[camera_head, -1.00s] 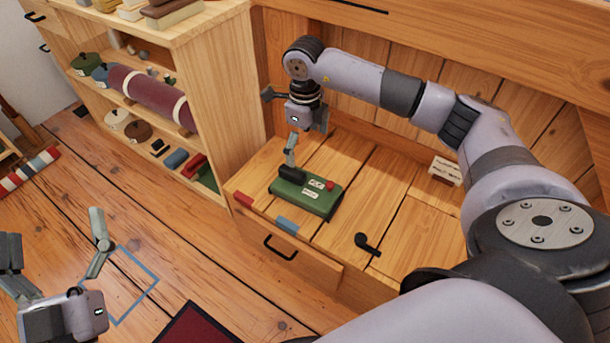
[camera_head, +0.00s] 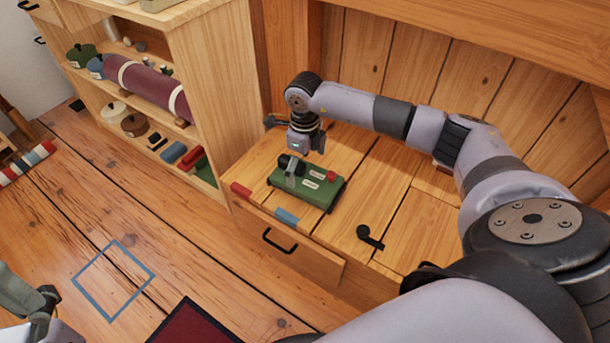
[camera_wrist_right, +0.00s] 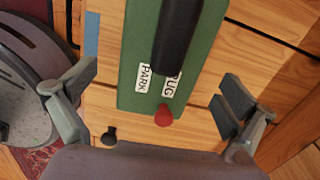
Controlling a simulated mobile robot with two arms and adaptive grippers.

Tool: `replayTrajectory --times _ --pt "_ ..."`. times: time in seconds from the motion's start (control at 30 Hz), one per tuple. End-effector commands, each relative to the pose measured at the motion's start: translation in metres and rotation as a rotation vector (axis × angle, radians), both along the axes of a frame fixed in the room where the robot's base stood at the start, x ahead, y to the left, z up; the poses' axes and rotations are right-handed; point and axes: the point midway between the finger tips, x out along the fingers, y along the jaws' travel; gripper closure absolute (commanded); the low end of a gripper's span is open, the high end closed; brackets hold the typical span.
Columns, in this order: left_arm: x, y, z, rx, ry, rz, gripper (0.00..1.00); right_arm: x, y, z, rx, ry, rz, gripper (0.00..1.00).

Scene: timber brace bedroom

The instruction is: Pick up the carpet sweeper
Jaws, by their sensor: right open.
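The carpet sweeper (camera_head: 322,192) is a green box with a black handle, a red knob and white labels. It lies on the wooden bench top. In the right wrist view the sweeper (camera_wrist_right: 137,75) shows its black handle (camera_wrist_right: 178,40) in the middle and the labels "PARK" and "RUG". My right gripper (camera_head: 291,176) is open over the handle end of the sweeper; its fingers (camera_wrist_right: 155,97) show on either side of the green body, with no visible grip. My left gripper (camera_head: 38,305) is cut off at the lower left, and its jaws are unclear.
A small black hook-shaped piece (camera_head: 370,238) lies on the bench (camera_head: 400,200), right of the sweeper. Red and blue strips (camera_head: 286,217) mark its front edge, above a drawer handle (camera_head: 279,242). A filled shelf (camera_head: 222,90) stands left. The floor has a blue outlined square (camera_head: 112,279).

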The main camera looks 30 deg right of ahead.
Motion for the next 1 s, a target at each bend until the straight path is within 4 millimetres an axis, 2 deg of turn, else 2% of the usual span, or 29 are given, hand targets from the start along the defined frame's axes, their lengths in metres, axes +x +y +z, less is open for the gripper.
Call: replayTrajectory --times 0.13,0.3,0.43,0.67,1.0 --pt "-0.001 0.0 -0.007 -0.002 -0.005 0.0 0.11 0.001 0.0 -0.011 0.0 0.001 -0.001 0.0" --pt "-0.001 0.0 -0.024 -0.001 -0.004 0.0 0.11 0.004 -0.001 -0.039 0.0 0.001 -0.001 0.0" --pt "-0.001 0.0 -0.029 -0.001 -0.003 0.0 0.11 0.004 -0.001 -0.052 0.001 0.0 0.0 0.0" --pt "0.0 0.0 -0.027 -0.001 -0.002 -0.001 0.11 0.004 -0.001 -0.052 0.0 0.0 0.0 0.0" --pt "0.0 0.0 -0.027 -0.001 -0.001 -0.001 0.11 0.004 -0.002 -0.052 0.0 0.0 0.0 0.22"
